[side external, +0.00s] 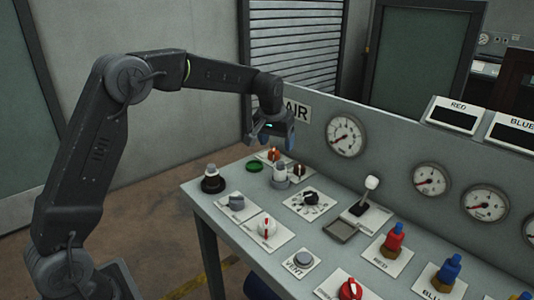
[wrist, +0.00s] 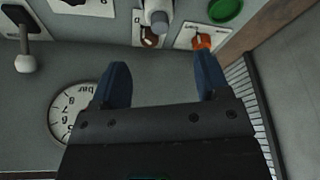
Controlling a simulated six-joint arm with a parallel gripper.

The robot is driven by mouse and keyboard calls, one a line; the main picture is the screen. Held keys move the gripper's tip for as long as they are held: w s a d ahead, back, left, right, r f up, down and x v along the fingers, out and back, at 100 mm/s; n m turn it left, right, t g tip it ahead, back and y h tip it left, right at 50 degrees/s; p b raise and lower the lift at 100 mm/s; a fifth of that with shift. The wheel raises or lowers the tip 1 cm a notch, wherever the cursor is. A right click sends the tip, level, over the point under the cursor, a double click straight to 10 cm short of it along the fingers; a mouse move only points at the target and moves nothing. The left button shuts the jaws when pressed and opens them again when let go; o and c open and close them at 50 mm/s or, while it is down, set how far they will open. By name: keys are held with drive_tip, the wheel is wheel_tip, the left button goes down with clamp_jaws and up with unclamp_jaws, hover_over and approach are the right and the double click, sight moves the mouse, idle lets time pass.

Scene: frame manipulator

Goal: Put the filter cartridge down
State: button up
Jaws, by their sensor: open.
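A pale grey-white cylinder (side external: 280,172), likely the filter cartridge, stands upright on the bench near the back-left corner. It also shows at the top of the wrist view (wrist: 158,14), partly cut off by the edge. My gripper (side external: 271,138) is above and behind it. In the wrist view my two blue fingers (wrist: 160,62) are spread apart with nothing between them, clear of the cylinder. A similar white-topped piece on a black base (side external: 212,180) stands at the bench's left edge; I cannot tell whether it is also a cartridge.
A green disc (side external: 254,166) lies flat beside the cylinder. Orange (side external: 274,154) and brown (side external: 299,171) knobs stand close behind it. A lever (side external: 368,190), a shallow grey tray (side external: 341,231) and several valves are to the right. The gauge panel (side external: 395,165) rises along the back.

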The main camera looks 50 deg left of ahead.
drive_tip(key=s+d+r+m+t, duration=0.1)
drive_tip(key=s+d+r, duration=0.3)
drive_tip(key=s, duration=0.5)
drive_tip(key=s+d+r+m, duration=0.1)
drive_tip(key=s+d+r, duration=0.3)
drive_tip(key=s, duration=0.5)
drive_tip(key=s+d+f+m+t+h, duration=0.1)
drive_tip(key=s+d+f+m, duration=0.1)
drive_tip(key=s, duration=1.4)
drive_tip(key=shift+s+d+f+m, duration=0.15)
drive_tip(key=shift+s+f+m, duration=0.05)
drive_tip(key=shift+f+m, duration=0.15)
drive_tip(key=shift+o, duration=0.2)
drive_tip(key=shift+w, duration=0.1)
